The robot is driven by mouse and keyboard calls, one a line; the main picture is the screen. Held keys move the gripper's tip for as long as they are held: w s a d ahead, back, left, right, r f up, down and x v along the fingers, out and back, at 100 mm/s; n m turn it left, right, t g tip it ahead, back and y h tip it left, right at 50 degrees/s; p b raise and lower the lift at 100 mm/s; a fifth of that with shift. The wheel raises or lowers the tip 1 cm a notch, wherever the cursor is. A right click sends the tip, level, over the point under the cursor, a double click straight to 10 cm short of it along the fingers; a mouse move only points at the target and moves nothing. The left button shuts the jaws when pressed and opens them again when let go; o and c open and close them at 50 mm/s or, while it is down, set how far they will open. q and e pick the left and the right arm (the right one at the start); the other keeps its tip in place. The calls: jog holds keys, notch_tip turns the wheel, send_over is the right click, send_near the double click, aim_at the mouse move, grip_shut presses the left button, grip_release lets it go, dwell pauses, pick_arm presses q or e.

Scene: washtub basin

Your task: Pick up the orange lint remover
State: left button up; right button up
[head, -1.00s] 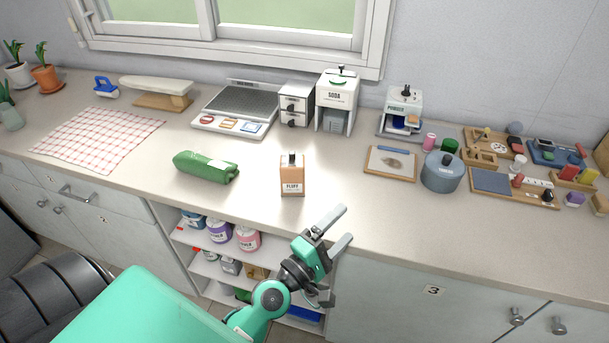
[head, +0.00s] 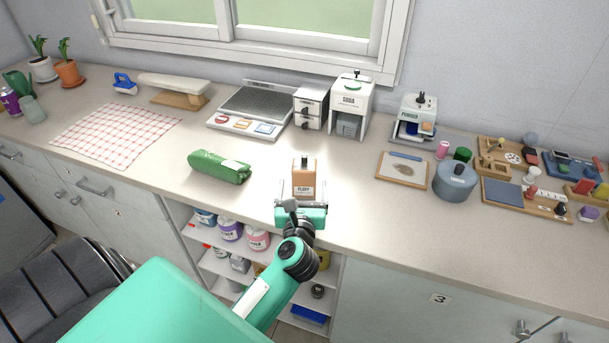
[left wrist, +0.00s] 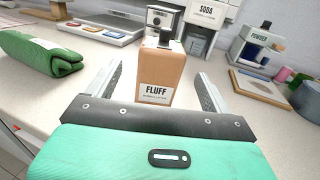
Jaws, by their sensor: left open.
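The orange lint remover (head: 304,178) is a tan-orange box labelled FLUFF with a dark top piece. It stands upright on the counter near the front edge. In the left wrist view the lint remover (left wrist: 160,75) is straight ahead, with its lower part between or just beyond the fingertips. My left gripper (head: 302,200) is open, low at the counter's front edge, with one finger on each side of the box's near face. In the left wrist view the open left gripper (left wrist: 157,88) shows a gap between each finger and the box. My right gripper is not in view.
A green rolled cloth (head: 219,167) lies left of the box. A scale (head: 250,110), small drawers (head: 310,108) and a SODA dispenser (head: 351,106) stand behind. A board (head: 403,170) and a blue-grey pot (head: 455,180) are to the right. Counter around the box is clear.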

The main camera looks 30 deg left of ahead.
aim_at(303, 178)
pick_arm(q)
jog(key=x, duration=0.3)
jog(key=shift+w+a, duration=0.2)
jog(key=shift+w, duration=0.1)
jog(key=x, duration=0.1)
jog(key=p+x, duration=0.1)
jog(key=x, duration=0.2)
jog(key=shift+w+f+p, duration=0.15)
jog(key=shift+f+p, duration=0.2)
jog(key=shift+p, duration=0.05)
jog(key=shift+w+a+f, duration=0.1)
jog(key=shift+w+a, duration=0.1)
jog(key=shift+w, duration=0.15)
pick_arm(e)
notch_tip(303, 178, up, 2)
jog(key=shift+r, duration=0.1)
pick_arm(q)
jog(key=c, duration=1.1)
